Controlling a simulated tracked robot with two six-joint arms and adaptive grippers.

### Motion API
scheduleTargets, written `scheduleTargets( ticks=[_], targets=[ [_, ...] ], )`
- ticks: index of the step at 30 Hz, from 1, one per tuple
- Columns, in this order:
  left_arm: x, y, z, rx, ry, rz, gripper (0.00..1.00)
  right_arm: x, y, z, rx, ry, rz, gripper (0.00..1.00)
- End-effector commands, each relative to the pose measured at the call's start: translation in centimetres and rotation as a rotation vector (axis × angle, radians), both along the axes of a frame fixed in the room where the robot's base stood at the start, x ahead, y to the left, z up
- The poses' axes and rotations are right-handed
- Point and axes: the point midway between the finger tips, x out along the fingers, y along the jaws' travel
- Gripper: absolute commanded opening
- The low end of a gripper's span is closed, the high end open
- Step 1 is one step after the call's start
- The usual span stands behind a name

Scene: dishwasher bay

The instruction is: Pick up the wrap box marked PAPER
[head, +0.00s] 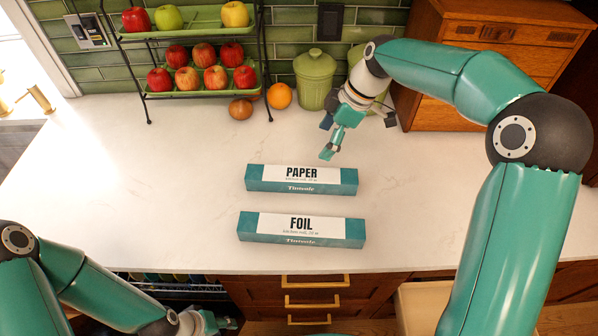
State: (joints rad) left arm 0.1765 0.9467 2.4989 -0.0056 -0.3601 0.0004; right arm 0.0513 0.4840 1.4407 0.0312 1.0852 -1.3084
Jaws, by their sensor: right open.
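The wrap box marked PAPER (301,188) lies flat on the white counter, a teal box with a white label. The wrap box marked FOIL (301,237) lies parallel to it, nearer the counter's front edge, with a gap between them. My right gripper (330,143) is open, beyond the PAPER box and a little right of its middle, apart from it. Nothing shows between its fingers. My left gripper (222,323) is low at the bottom of the view, in front of the counter edge. Its fingers are too small and partly hidden to tell their state.
A two-tier rack (193,93) of apples stands at the back left. An orange (279,96) and a lidded green canister (314,80) stand behind my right gripper. A wooden cabinet (455,112) is at the back right. The counter (130,190) left of the boxes is clear.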

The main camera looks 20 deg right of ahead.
Motion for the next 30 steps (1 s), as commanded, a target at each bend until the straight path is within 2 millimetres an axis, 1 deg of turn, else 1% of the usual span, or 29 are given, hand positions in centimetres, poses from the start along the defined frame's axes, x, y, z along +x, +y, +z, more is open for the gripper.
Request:
scheduleTargets(
  ticks=[1, 3, 6, 9, 12, 15, 23, 30],
  targets=[
    [0.0, 0.0, -0.4, 0.000, 0.001, 0.000, 0.40, 0.0, 0.3, -1.1, 0.000, 0.004, 0.002, 0.85],
    [0.0, 0.0, -0.8, 0.000, 0.001, 0.000, 0.40, 0.2, 0.8, -2.5, 0.000, 0.006, 0.001, 0.85],
    [0.0, 0.0, -2.6, 0.000, 0.001, 0.000, 0.40, 0.5, 1.5, -4.9, 0.000, 0.004, 0.002, 0.85],
    [0.0, 0.0, -3.8, 0.000, 0.001, 0.000, 0.40, 0.8, 2.3, -6.9, 0.000, 0.003, 0.000, 0.85],
    [0.0, 0.0, -4.7, 0.000, 0.000, 0.000, 0.40, 1.1, 3.0, -8.4, 0.000, 0.003, 0.000, 0.85],
    [0.0, 0.0, -5.2, 0.000, 0.000, 0.000, 0.40, 1.3, 3.4, -9.4, 0.000, 0.002, 0.000, 0.85],
    [0.0, 0.0, -5.8, 0.000, 0.000, 0.000, 0.40, 1.4, 3.8, -10.6, 0.000, 0.002, 0.000, 0.85],
    [0.0, 0.0, -7.5, 0.000, 0.000, 0.000, 0.40, 1.7, 4.7, -13.9, 0.000, 0.003, 0.001, 0.85]
  ],
)
